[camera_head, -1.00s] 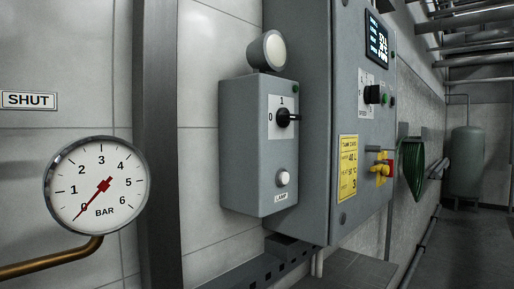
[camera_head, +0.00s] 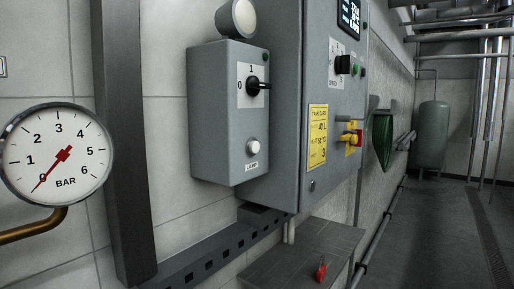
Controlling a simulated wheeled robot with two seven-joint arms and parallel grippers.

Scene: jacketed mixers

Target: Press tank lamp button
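A small grey control box (camera_head: 211,120) is mounted on the wall left of centre. Its white round button (camera_head: 253,147) sits low on the front face, above a plate reading LAMP (camera_head: 252,166). Above the button is a black rotary switch (camera_head: 256,86) marked 0 and 1, its handle pointing to the right. A round pale lamp (camera_head: 243,17) stands on top of the box and looks unlit. Neither of my grippers shows in the view.
A larger grey cabinet (camera_head: 284,190) stands right of the box, with a display (camera_head: 349,16), a knob (camera_head: 344,65), a yellow card (camera_head: 317,137) and a red-yellow switch (camera_head: 351,139). A pressure gauge (camera_head: 57,154) is at left. Open floor (camera_head: 430,240) lies at right.

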